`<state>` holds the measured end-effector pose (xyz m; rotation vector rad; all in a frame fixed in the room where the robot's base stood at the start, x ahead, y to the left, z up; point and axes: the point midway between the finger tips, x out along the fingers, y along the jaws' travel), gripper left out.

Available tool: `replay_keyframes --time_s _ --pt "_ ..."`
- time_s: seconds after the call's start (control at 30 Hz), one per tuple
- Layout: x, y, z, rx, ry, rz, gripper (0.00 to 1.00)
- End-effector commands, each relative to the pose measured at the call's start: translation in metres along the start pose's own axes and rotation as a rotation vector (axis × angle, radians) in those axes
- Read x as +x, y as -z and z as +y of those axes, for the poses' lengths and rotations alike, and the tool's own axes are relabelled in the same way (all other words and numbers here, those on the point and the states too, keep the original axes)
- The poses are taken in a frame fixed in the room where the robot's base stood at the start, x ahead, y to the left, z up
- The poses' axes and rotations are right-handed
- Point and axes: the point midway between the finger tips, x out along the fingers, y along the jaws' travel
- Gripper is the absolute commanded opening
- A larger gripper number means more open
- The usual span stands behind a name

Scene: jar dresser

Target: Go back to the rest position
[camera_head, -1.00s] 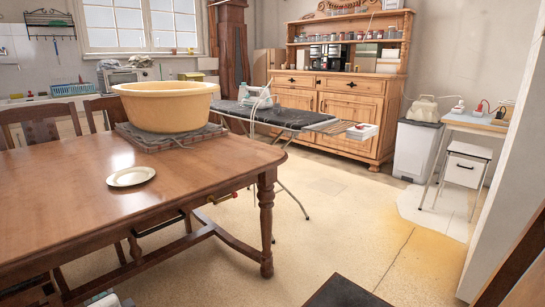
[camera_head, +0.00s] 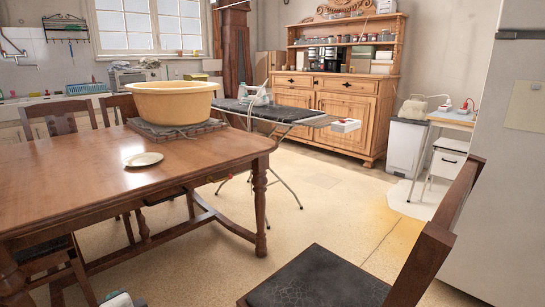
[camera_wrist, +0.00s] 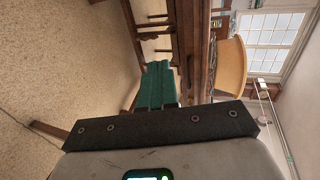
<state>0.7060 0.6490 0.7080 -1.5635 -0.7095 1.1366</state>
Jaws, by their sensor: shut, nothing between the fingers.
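My gripper (camera_wrist: 158,72) shows in the wrist view as green fingers held together, beyond a dark bar with bolts. The fingers are shut with nothing seen between them. They point toward the wooden table (camera_head: 75,206), whose edge shows turned sideways in the wrist view (camera_wrist: 191,45). I cannot judge the gap between fingers and table. The gripper is not clearly seen in the head view.
The table bears a yellow tub (camera_head: 172,103) and a white plate (camera_head: 143,159). A dark-seated chair (camera_head: 320,280) stands close in front, with a pale tall cabinet or fridge (camera_head: 505,170) on the right. An ironing board (camera_head: 275,113) stands behind the table. Open floor (camera_head: 325,215) lies between.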

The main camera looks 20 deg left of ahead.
Motion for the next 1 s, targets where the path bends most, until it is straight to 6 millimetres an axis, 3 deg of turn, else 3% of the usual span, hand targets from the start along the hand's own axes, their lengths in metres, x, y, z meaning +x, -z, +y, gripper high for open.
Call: replay_keyframes --time_s 0.27,0.57,0.67,0.77,0.9,1.0 --pt "-0.015 0.039 0.029 -0.051 -0.054 0.046 0.00" --pt "-0.055 0.108 0.086 -0.148 -0.172 0.125 0.00" --pt "-0.080 0.140 0.116 -0.193 -0.237 0.159 0.00" --pt "-0.119 0.178 0.155 -0.248 -0.329 0.197 0.00" --pt "-0.184 0.222 0.213 -0.322 -0.475 0.231 0.00" --pt "-0.236 0.244 0.253 -0.365 -0.585 0.240 0.00"
